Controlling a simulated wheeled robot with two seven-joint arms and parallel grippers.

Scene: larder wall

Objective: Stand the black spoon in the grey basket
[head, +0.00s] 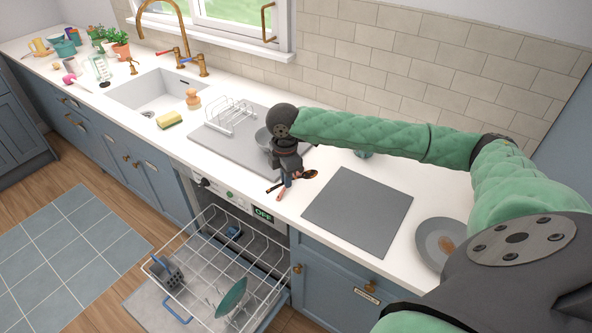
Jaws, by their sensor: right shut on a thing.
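My right gripper (286,182) is over the counter's front edge, above the open dishwasher, shut on the black spoon (307,175). The spoon lies roughly level across the fingers, its bowl to the right with a brownish patch and its dark handle end to the left. The grey basket (172,275) sits at the left front of the pulled-out dishwasher rack, below and left of the gripper. I cannot see clearly what is inside it. My left gripper is not in view.
The wire rack (203,291) holds a teal plate (231,298). A dark grey board (358,211) and a soiled plate (426,243) lie to the right.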

